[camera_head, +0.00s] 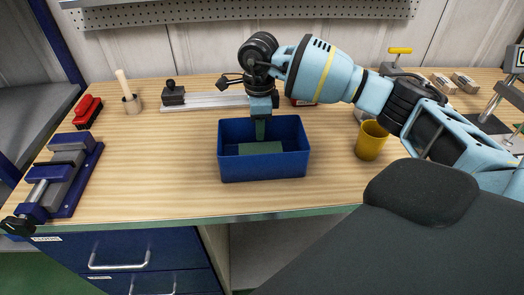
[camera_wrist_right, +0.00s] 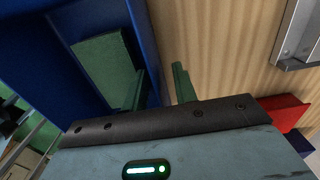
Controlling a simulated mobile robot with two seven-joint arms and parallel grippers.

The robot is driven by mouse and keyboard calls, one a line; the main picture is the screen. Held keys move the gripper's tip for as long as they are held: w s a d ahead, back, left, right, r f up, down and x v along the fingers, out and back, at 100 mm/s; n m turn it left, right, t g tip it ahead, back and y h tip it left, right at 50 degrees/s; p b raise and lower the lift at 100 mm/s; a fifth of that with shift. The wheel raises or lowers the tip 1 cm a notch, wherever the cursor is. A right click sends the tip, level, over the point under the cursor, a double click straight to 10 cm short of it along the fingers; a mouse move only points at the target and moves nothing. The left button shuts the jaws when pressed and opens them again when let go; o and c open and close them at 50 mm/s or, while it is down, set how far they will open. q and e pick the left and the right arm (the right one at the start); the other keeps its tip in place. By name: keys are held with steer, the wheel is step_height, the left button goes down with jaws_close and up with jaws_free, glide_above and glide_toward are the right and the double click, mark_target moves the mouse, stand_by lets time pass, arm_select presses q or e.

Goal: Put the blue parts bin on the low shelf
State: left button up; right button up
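The blue parts bin (camera_head: 235,172) stands upright on the wooden workbench, near its middle, with a flat green piece (camera_head: 262,148) inside. My right gripper (camera_head: 261,128) points down at the bin's far wall. In the right wrist view its two green fingers (camera_wrist_right: 160,88) stand apart on either side of the blue bin's wall (camera_wrist_right: 149,50). One finger is inside the bin and one is outside over the wood, with a gap beside the wall. A pale open space (camera_head: 290,258) shows under the bench, right of the drawers; it may be the low shelf. My left gripper is out of view.
A yellow cup (camera_head: 371,140) stands right of the bin. A metal rail (camera_head: 205,101) lies behind. Blue drawers (camera_head: 145,255) are below.

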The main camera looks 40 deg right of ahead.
jaws_close()
steer(key=shift+r, duration=0.15)
steer(key=shift+a+r, duration=0.1)
steer(key=shift+r, duration=1.6)
steer(key=s+a+r, duration=0.1)
steer(key=s+a, duration=0.7)
steer(key=s, duration=0.5)
steer(key=shift+s+r+b, duration=0.2)
steer(key=shift+s+b, duration=0.2)
steer(key=shift+b, duration=0.05)
